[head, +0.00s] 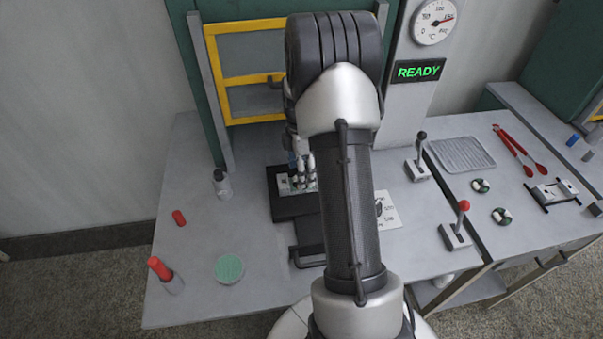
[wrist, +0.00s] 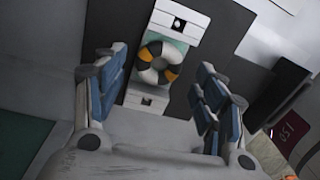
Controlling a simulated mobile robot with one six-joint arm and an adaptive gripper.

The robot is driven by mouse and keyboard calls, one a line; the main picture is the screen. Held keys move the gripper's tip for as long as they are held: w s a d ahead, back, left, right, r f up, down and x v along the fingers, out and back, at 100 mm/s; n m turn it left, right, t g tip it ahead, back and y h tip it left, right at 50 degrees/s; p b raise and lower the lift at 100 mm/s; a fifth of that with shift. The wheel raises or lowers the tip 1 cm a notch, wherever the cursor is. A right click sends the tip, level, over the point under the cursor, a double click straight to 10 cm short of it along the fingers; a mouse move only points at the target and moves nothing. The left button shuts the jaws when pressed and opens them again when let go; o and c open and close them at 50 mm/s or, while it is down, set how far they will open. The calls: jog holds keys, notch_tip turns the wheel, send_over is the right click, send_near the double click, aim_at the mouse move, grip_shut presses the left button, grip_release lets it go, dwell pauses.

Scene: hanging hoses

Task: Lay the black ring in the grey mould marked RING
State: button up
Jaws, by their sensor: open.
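A thick ring with black, pale and orange segments (wrist: 160,62) lies flat on a light grey plate (wrist: 180,18) in the wrist view. The plate has small square holes at its ends and a greenish area around the ring. No RING lettering is readable on it. My gripper (wrist: 161,66) is open, its blue-padded fingers to the left and right of the ring and apart from it. In the head view my gripper (head: 303,172) is low over the plate (head: 285,188), partly hidden by my arm. I cannot tell from there whether the ring touches the gripper.
The plate lies on a black bed (head: 290,208) before a yellow-framed guard (head: 245,82). Two dark-and-pale round pieces (head: 480,186) (head: 501,215), levers (head: 456,228), red tongs (head: 518,150) and a tray (head: 461,154) are right. A green disc (head: 229,269) and red-capped bottle (head: 160,270) are left.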

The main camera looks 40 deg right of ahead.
notch_tip(320, 180, up, 10)
jog(key=p, duration=0.3)
jog(key=s+a+r+m+t, duration=0.1)
jog(key=a+r+m, duration=0.2)
jog(key=a+r, duration=0.65)
jog(key=s+a+r+m+t, duration=0.2)
jog(key=s+a+m, duration=0.3)
jog(key=s+a, duration=0.3)
jog(key=s+a+r+m+t, duration=0.2)
jog(key=s+a+r+m, duration=0.2)
jog(key=s+a, duration=0.5)
jog(key=shift+s+a+r+m, duration=0.35)
jog(key=shift+s+m, duration=0.25)
jog(key=shift+s, duration=0.65)
jog(key=shift+c, duration=0.5)
